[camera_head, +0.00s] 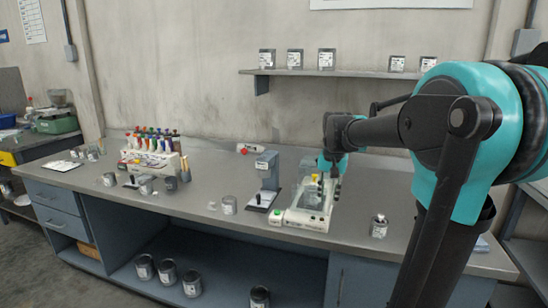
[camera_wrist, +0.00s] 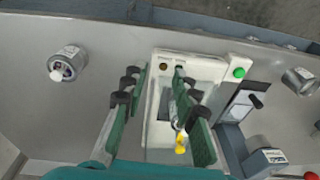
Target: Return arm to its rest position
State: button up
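My gripper (camera_wrist: 157,78) is open, with its two green fingers spread apart above the white bench device (camera_wrist: 162,134). In the head view my gripper (camera_head: 328,184) is over the same device (camera_head: 302,220), at the end of my teal and black arm. A small item with a yellow end (camera_wrist: 180,148) shows between the fingers, nearer the right one in the wrist view. The fingers do not close on it. Its yellow part also shows in the head view (camera_head: 315,177). Its lower part is hard to make out.
The grey bench (camera_head: 240,190) holds a grey stand (camera_head: 266,172), a rack of coloured tubes (camera_head: 152,160) and several small cans. A wall shelf (camera_head: 330,73) with cans is behind my arm.

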jog(key=s+d+f+n+t, duration=0.1)
jog(key=s+f+n, duration=0.3)
jog(key=s+f, duration=1.5)
jog(key=shift+s+f+t, duration=0.4)
jog(key=shift+s+t, duration=0.3)
jog(key=shift+t, duration=0.2)
jog(key=shift+d, duration=0.1)
